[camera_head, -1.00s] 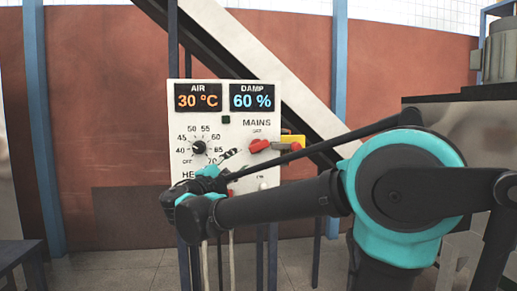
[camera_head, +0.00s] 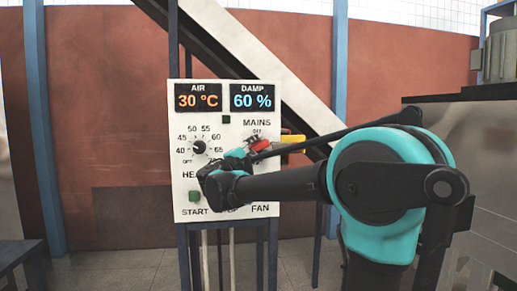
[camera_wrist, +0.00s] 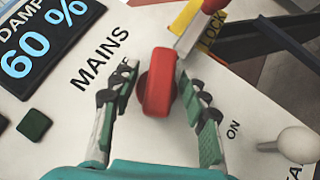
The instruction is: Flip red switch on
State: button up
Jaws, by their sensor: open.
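The red switch (camera_wrist: 158,85), marked MAINS, is on the white control panel (camera_head: 182,120). In the wrist view its red handle stands between the two fingers of my gripper (camera_wrist: 160,90). The fingers are open, one on each side of the handle; I see gaps at both sides. The OFF mark (camera_wrist: 125,68) is partly covered by the left finger, and the ON mark (camera_wrist: 232,130) is to the lower right. In the head view my gripper (camera_head: 250,152) is up at the panel and partly hides the red switch (camera_head: 262,145).
A white knob (camera_wrist: 298,143) sticks out at the lower right. The heater dial (camera_head: 199,148) and a green START button (camera_head: 195,197) are left on the panel.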

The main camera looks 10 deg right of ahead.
jog(key=c, duration=0.8)
jog(key=m+g+y, duration=0.1)
jog(key=m+g, duration=0.2)
jog(key=m, duration=0.1)
jog(key=shift+y, duration=0.4)
jog(key=o, duration=0.8)
jog(key=v, duration=1.2)
